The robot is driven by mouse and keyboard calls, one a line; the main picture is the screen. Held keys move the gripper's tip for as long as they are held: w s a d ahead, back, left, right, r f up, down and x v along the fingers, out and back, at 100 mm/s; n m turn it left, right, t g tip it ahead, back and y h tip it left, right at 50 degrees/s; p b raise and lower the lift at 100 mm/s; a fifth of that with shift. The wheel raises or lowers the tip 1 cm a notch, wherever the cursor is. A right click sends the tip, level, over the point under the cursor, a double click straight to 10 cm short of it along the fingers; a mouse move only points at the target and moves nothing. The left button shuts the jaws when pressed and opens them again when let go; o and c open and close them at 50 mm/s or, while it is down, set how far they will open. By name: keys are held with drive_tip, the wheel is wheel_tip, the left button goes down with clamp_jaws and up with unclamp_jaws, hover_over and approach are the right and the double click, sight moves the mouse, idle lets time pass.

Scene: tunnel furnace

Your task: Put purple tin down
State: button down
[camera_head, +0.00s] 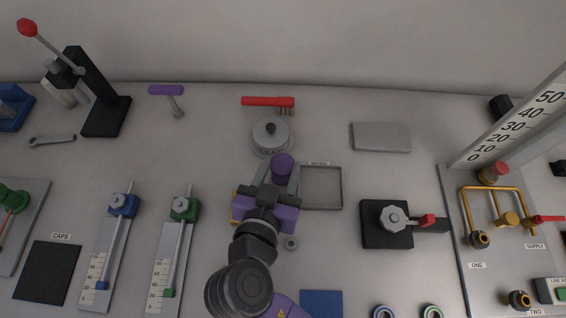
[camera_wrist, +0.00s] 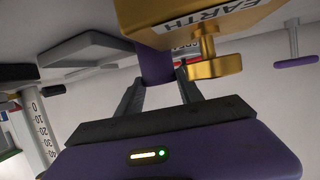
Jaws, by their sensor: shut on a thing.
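The purple tin (camera_head: 283,164) stands out beyond my gripper (camera_head: 280,183) near the middle of the bench in the head view. My gripper is shut on it, with one grey finger at each side. In the wrist view the tin (camera_wrist: 155,68) shows between the fingertips of my gripper (camera_wrist: 158,88), partly covered by a gold box. I cannot tell whether the tin touches the bench.
The gold box (camera_wrist: 195,22), marked EARTH, is close to my gripper. A shallow grey tray (camera_head: 321,205) lies right of the tin. A round grey pot (camera_head: 270,136) stands behind, near a red-handled tool (camera_head: 267,101). A black block with a crank (camera_head: 385,235) stands farther right.

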drive_tip(key=shift+s+f, duration=0.1)
drive_tip(key=shift+f, duration=0.1)
drive_tip(key=shift+f, duration=0.15)
drive_tip(key=c, duration=0.7)
unclamp_jaws()
drive_tip(key=shift+c, duration=0.2)
drive_tip(key=shift+r, duration=0.2)
drive_tip(key=v, duration=1.2)
drive_tip(key=shift+b, duration=0.35)
